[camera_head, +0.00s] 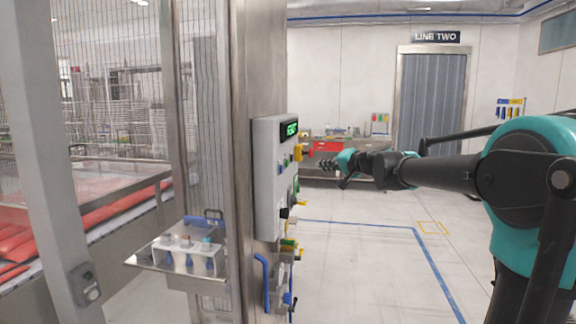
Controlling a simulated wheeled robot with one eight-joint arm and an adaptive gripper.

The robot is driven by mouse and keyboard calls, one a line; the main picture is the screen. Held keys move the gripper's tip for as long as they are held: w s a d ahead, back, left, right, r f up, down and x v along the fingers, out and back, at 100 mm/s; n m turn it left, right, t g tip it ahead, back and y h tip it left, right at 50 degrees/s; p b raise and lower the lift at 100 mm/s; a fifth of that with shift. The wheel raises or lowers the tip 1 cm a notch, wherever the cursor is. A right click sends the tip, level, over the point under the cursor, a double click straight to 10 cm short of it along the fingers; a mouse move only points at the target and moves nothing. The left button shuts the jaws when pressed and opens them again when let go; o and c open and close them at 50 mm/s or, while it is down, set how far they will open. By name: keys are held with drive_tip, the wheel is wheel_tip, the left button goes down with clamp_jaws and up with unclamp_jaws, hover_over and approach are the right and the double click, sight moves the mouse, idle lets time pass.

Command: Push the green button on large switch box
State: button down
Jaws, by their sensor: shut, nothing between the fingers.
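The large switch box (265,175) is a grey panel on the steel post, seen nearly edge-on. A lit green display (289,130) is at its top. A red and yellow knob (304,150) sticks out below the display, with small blue and dark controls lower down. A small green part (296,184) shows at mid-height; I cannot tell for sure whether it is the green button. My gripper (326,163) is shut and empty. It points left at the box and appears to the right of the red and yellow knob. The viewing angle hides whether it touches anything.
A small shelf (150,259) with a white rack of blue-handled items juts out left of the post. Blue pipework and valves (265,278) hang below the box. Wire fencing and a conveyor are on the left. The floor (360,275) on the right is clear.

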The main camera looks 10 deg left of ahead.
drive_tip(key=a, duration=0.8)
drive_tip(key=shift+w+a, duration=0.15)
drive_tip(key=shift+a, duration=0.15)
drive_tip(key=shift+a, duration=0.15)
idle(1.2)
drive_tip(key=shift+a, duration=0.3)
drive_tip(key=shift+a, duration=0.35)
idle(0.6)
drive_tip(key=shift+d, duration=0.8)
drive_tip(key=d, duration=0.5)
idle(0.5)
